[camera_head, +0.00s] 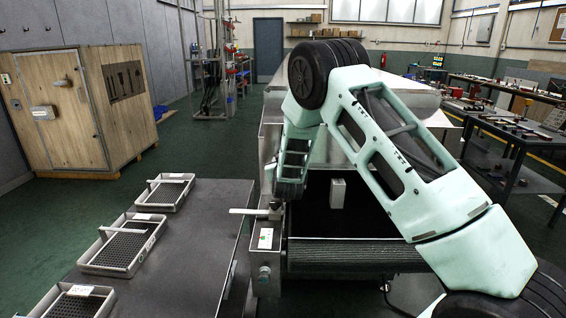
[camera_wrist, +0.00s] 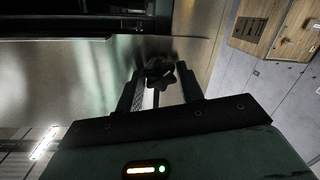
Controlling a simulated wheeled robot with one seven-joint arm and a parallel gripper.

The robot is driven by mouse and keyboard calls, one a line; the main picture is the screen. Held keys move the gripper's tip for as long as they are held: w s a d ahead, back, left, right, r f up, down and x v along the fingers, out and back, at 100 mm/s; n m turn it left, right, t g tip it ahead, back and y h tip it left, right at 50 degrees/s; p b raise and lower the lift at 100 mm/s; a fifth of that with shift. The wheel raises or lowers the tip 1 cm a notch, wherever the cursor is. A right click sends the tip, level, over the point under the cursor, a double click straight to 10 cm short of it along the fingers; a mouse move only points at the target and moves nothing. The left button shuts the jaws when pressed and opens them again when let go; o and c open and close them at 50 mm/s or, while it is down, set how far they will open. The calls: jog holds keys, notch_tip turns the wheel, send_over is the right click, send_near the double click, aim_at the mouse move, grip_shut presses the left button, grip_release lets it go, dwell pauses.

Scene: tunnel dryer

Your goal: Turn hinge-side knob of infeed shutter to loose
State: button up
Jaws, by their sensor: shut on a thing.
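In the wrist view, a dark star-shaped knob (camera_wrist: 160,74) stands on a bare metal panel (camera_wrist: 75,70). My gripper (camera_wrist: 159,82) is shut on this knob, with one finger on each side. A light pointer-like mark shows on the knob, but I cannot read its setting. In the head view my arm reaches down to the left front corner of the metal dryer (camera_head: 272,135). There the arm hides the gripper and the knob. I cannot make out the shutter clearly.
A belt (camera_head: 345,257) runs out of the dryer's dark mouth, with a small pale box (camera_head: 338,193) on it. A grey table (camera_head: 185,255) stands at left with several wire-mesh trays (camera_head: 128,268). A wooden cabinet (camera_head: 85,115) stands behind. Green floor is free between.

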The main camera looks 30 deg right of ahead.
jog(key=shift+w+a+f+n+g+h+p, duration=0.1)
jog(key=shift+n+g+h+p, duration=0.35)
jog(key=shift+n, duration=1.6)
jog(key=shift+s+a+n+g+h+p, duration=0.15)
jog(key=shift+n+p, duration=0.4)
jog(key=shift+n, duration=1.45)
jog(key=shift+w+a+f+n+g+h+p, duration=0.15)
jog(key=shift+n+g+h+p, duration=0.25)
jog(key=shift+n, duration=1.65)
jog(key=shift+d, duration=0.15)
jog(key=o, duration=1)
jog(key=shift+c, duration=0.2)
jog(key=shift+r, duration=0.1)
jog(key=b+v, duration=0.1)
jog(key=v, duration=1.6)
jog(key=shift+f+b, duration=0.25)
jog(key=shift+b, duration=0.1)
